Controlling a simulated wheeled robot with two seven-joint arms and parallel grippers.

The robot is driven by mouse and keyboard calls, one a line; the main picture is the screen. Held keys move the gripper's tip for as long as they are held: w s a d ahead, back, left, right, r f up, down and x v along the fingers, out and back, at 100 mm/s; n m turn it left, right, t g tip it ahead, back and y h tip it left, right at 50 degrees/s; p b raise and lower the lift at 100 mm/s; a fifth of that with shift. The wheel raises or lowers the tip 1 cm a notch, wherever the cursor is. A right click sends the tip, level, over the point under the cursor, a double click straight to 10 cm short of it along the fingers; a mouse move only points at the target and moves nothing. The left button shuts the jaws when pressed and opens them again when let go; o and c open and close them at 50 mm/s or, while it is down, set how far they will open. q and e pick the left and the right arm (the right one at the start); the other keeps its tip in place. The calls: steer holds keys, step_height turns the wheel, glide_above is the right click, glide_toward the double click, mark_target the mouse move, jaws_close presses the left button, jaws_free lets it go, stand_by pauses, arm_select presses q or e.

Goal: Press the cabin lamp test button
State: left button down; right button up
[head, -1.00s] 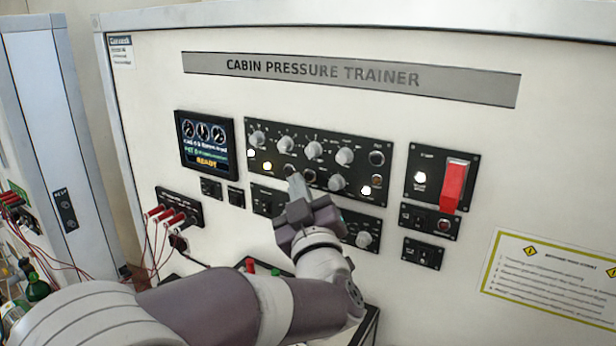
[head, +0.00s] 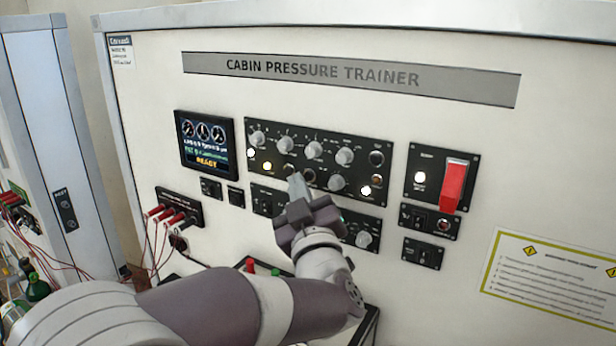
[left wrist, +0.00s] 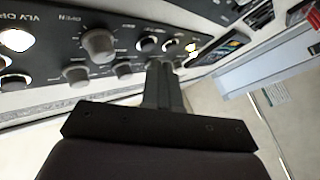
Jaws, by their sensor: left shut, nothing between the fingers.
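The black control panel (head: 318,140) on the trainer carries several grey knobs, lit lamps and dark round buttons. My left gripper (head: 296,182) is shut and empty, its fingertips at the lower row of the panel, just below a dark round button (head: 288,171). Another round button (head: 309,175) is just to the right of the fingertips. I cannot read which one is the lamp test button. In the left wrist view the shut fingers (left wrist: 160,75) point at the panel's edge row; contact cannot be told. My right gripper is not in view.
A display (head: 204,142) reading READY is left of the panel. A red guarded switch (head: 453,185) is to the right. Red plugs (head: 170,214) with cables are at lower left. A lower panel (head: 362,232) with a knob is partly behind my gripper.

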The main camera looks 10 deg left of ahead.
arm_select(q)
steer(key=shift+w, duration=0.15)
stand_by(0.5)
steer(key=shift+w+d, duration=0.15)
steer(key=shift+w, duration=0.15)
steer(key=shift+w+d+b, duration=0.15)
steer(key=shift+w+b, duration=0.15)
steer(key=shift+w, duration=0.05)
stand_by(0.8)
stand_by(0.3)
steer(key=shift+s+a+b, duration=0.25)
steer(key=shift+s+b, duration=0.3)
steer(key=shift+s, duration=0.15)
